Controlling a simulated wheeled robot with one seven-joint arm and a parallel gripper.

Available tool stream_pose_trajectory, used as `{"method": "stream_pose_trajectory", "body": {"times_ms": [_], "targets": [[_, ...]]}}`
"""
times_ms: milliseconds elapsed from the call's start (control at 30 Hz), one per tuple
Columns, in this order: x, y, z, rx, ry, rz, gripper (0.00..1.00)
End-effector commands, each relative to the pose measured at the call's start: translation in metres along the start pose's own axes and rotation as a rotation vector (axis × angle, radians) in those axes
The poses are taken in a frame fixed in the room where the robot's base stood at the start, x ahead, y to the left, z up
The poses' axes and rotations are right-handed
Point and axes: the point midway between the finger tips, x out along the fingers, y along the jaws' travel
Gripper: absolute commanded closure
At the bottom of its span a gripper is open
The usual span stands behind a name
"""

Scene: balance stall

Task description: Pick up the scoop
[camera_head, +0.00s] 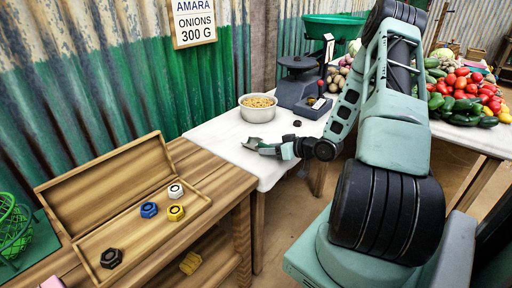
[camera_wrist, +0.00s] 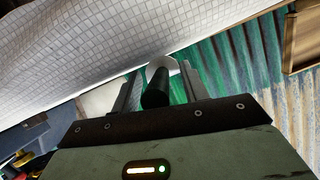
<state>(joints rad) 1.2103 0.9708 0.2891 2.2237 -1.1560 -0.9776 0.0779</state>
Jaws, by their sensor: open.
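My gripper (camera_head: 262,147) reaches low over the near left part of the white table, in front of the bowl. In the wrist view the two fingers of my gripper (camera_wrist: 160,78) are apart. A scoop shows between them there, with a dark round handle (camera_wrist: 156,92) and a pale rounded part beyond it. I cannot tell whether either finger touches the handle. In the head view the scoop cannot be told apart from my fingers.
A pale bowl (camera_head: 258,115) of yellowish grain stands behind my gripper. A dark scale (camera_head: 300,88) with a green pan is to its right. A small black piece (camera_head: 297,123) lies nearby. A wooden bench (camera_head: 210,165) with an open box (camera_head: 90,240) of hexagonal weights stands at left.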

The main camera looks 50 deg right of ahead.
Motion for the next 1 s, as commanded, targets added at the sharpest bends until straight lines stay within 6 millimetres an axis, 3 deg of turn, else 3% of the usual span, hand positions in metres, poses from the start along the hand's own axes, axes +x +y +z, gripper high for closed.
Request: {"method": "stream_pose_trajectory", "body": {"times_ms": [167,300,333,667,1000], "targets": [[0.0,0.0,0.0,0.0,0.0,0.0,0.56],[0.0,0.0,0.0,0.0,0.0,0.0,0.95],[0.0,0.0,0.0,0.0,0.0,0.0,1.0],[-0.002,0.0,-0.004,-0.002,0.001,0.001,1.0],[-0.024,-0.011,-0.057,-0.007,0.001,0.002,1.0]]}}
